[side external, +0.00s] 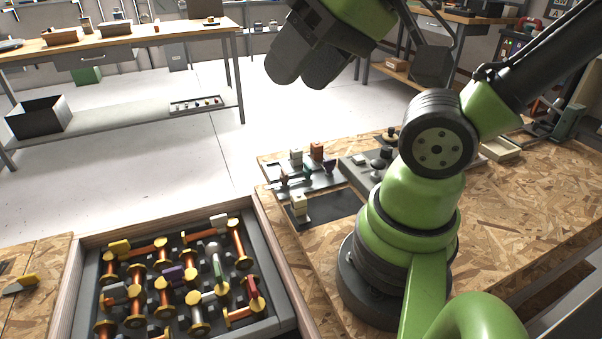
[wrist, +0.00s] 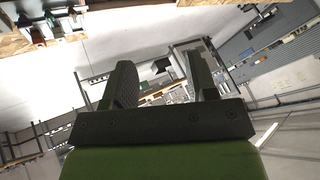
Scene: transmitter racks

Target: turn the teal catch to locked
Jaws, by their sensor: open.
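My gripper (side external: 306,70) is raised high at the top middle of the side view, open and empty, well away from the bench pieces. Its two dark fingers stand apart in the wrist view (wrist: 160,62), with nothing between them. No piece is clearly identifiable as the teal catch. A small dark greenish piece (side external: 308,168) on the grey plate in the side view may be it, but it is too small to tell its setting. A green lever (side external: 217,268) shows in the rack tray (side external: 92,272) at the lower left, among copper and gold parts.
Wooden bench (side external: 510,215) surrounds my arm's base. A dark flat plate (side external: 335,206) and a grey block with black knobs (side external: 358,172) sit beside the base. A far table (side external: 130,42) stands across open floor. Small coloured pieces (wrist: 40,30) show at the wrist view's upper left.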

